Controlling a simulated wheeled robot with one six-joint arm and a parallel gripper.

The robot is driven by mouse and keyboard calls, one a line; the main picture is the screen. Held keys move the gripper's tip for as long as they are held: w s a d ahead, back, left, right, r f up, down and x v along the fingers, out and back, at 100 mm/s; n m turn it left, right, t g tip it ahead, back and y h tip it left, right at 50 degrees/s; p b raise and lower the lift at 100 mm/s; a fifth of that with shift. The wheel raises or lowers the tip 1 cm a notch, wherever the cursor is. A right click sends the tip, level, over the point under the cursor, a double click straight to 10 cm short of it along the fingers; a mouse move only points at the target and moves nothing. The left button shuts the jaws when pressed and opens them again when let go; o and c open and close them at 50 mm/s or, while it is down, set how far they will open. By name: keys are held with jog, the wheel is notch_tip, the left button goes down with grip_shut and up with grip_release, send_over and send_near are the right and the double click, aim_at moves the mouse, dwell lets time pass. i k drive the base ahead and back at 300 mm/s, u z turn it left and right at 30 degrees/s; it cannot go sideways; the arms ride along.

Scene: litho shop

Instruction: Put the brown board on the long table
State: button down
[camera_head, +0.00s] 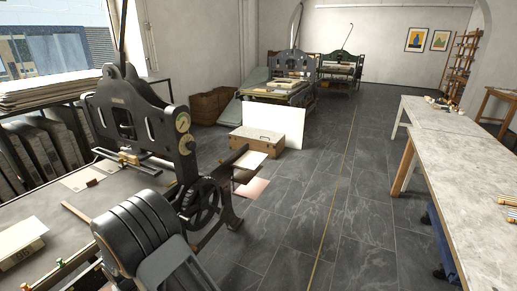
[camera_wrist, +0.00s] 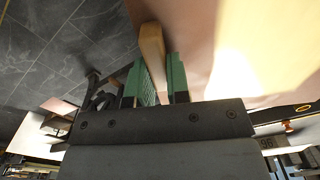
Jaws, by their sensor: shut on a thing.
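My gripper (camera_wrist: 157,68) shows in the wrist view with its two green-padded fingers shut on the brown board (camera_wrist: 151,44), whose tan wooden edge sticks out between them. The rest of the board cannot be told apart clearly from the pale pinkish surface beside it. I cannot make out the gripper or the held board in the head view. The long table (camera_head: 462,165), with a pale grey mottled top and wooden legs, stands along the right side of the head view, apart from the press on the left.
A dark press (camera_head: 135,120) with a handwheel fills the left. A wooden crate (camera_head: 270,127) with a white panel stands on the floor beyond it. Small items (camera_head: 507,200) lie on the table's right edge.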

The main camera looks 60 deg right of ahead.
aim_at(474, 176)
jog(key=z, duration=2.55)
jog(key=i, duration=5.6)
jog(key=z, duration=3.5)
